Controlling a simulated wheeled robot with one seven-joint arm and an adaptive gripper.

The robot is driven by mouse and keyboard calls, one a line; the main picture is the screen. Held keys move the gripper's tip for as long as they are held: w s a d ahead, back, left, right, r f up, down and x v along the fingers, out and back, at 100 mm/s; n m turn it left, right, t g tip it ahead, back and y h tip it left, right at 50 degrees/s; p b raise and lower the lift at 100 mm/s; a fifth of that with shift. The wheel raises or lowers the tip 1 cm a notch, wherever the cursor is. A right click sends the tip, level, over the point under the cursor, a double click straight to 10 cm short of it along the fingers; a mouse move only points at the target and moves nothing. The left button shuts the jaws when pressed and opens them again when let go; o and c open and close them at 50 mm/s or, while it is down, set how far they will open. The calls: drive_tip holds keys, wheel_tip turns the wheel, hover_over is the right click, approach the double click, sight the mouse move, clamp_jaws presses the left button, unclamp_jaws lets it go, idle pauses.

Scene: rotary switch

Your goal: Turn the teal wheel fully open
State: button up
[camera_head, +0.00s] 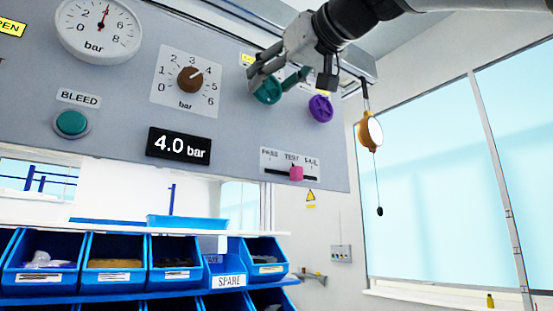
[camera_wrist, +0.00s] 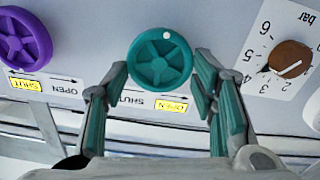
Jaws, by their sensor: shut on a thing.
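The teal wheel (camera_wrist: 160,66) is a round spoked handwheel on the grey panel, with a white dot near its upper rim in the wrist view. It also shows in the head view (camera_head: 266,92), partly covered by my gripper (camera_head: 279,82). In the wrist view my gripper (camera_wrist: 162,75) has one finger on each side of the wheel's rim and is shut on it. Upside-down labels sit below the wheel there: OPEN (camera_wrist: 171,105) is on yellow, and SHUT (camera_wrist: 131,98) is plain.
A purple wheel (camera_head: 320,108) sits close beside, its SHUT label (camera_wrist: 25,84) yellow. A brown knob (camera_head: 190,80), a 4.0 bar display (camera_head: 179,146) and a pink slider (camera_head: 296,173) share the panel. Blue bins (camera_head: 115,263) stand below. An orange hanging device (camera_head: 370,132) is at right.

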drive_tip(key=shift+f, duration=0.15)
idle(0.4)
drive_tip(key=o, duration=1.1)
drive_tip(key=shift+o, duration=0.2)
drive_tip(key=v, duration=1.2)
